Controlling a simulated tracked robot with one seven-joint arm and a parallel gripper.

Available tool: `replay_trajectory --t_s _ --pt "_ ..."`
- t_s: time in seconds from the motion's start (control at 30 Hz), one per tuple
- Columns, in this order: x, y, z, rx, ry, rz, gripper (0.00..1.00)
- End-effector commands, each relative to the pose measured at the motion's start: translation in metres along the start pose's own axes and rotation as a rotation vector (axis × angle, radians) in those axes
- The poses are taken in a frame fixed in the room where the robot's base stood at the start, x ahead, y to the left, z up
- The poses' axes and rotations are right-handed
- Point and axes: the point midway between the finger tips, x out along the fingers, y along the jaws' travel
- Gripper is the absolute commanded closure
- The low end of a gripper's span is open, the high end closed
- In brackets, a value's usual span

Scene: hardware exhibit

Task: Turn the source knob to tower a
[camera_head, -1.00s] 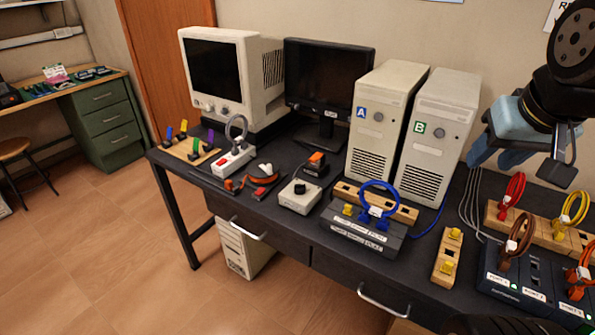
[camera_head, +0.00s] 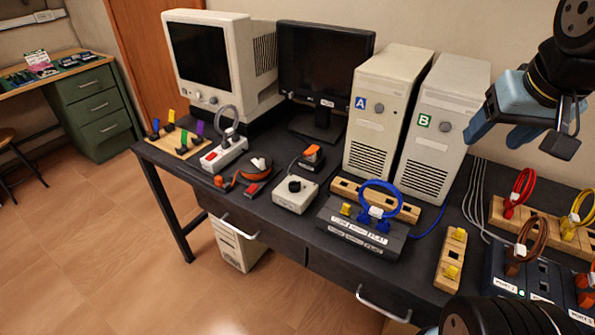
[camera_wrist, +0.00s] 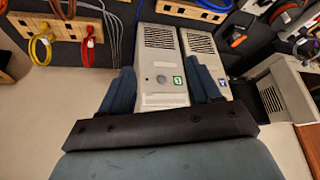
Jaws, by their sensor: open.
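A small pale box with a black knob (camera_head: 295,185) on top sits on the dark desk, left of the blue-cable block. It is likely the source knob, but its labels are too small to read. Tower A (camera_head: 385,110), with a blue A label, stands behind and right of it. Tower B (camera_head: 440,125), with a green B label, stands beside tower A. My gripper (camera_head: 500,138) is open and empty, high at the right in front of tower B, well away from the knob. In the wrist view its fingers (camera_wrist: 164,90) frame tower B (camera_wrist: 160,75), seen inverted.
A black block with a blue cable loop (camera_head: 365,235) sits right of the knob box. Cable racks (camera_head: 545,225) fill the right. Floor in front is clear.

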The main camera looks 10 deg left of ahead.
Motion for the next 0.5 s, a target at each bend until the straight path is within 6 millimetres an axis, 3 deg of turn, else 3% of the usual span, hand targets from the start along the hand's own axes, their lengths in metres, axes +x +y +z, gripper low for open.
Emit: replay_trajectory --t_s 0.27,0.5 --pt "0.029 -0.04 -0.05 -0.068 -0.099 -0.039 0.38" --pt "0.064 -0.095 -0.087 -0.136 -0.188 -0.067 0.38"
